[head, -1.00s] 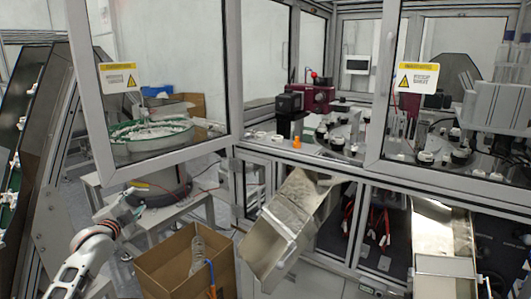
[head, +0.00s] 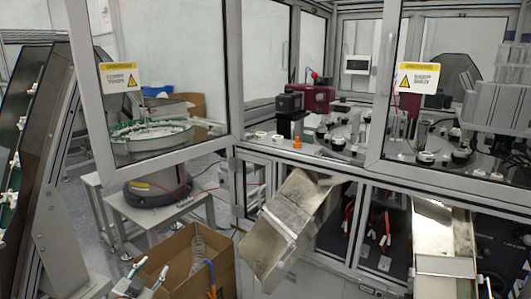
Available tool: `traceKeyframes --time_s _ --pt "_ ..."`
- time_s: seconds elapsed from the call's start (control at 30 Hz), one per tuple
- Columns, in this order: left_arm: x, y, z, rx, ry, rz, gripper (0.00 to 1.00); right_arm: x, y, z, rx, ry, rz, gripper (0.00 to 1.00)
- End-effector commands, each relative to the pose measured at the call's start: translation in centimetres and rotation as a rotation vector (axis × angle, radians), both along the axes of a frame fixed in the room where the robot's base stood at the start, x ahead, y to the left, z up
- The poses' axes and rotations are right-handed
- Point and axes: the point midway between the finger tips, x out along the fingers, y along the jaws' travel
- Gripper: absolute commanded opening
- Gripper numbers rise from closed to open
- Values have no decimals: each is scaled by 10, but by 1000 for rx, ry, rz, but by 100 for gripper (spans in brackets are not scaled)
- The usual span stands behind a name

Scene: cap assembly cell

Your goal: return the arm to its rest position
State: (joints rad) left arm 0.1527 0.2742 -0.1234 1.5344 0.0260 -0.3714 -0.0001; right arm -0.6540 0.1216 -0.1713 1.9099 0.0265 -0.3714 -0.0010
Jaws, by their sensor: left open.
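My left gripper (head: 149,270) is at the bottom edge of the head view, left of centre. Its two fingertips point up and stand apart, with nothing between them. It is just in front of the left side of an open cardboard box (head: 168,250). The rest of my left arm is cut off by the bottom edge of the picture.
The box holds a clear bottle (head: 198,250). A metal chute (head: 285,228) slopes down from the framed machine to the right of it. A dark inclined conveyor (head: 45,165) stands at the left. A bowl feeder (head: 150,140) is behind the glass.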

Motion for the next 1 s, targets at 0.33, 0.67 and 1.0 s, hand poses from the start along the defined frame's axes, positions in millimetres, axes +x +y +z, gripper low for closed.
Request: traceKeyframes --time_s 0.33,0.67,1.0 --pt "-202 -86 -150 -123 262 -66 41 0 0 0 0 0 0 40" --pt "-347 -129 -191 -220 428 -67 41 0 0 0 0 1 0 40" --pt "-364 -133 -194 -232 448 -64 41 0 1 0 2 2 -1 40"
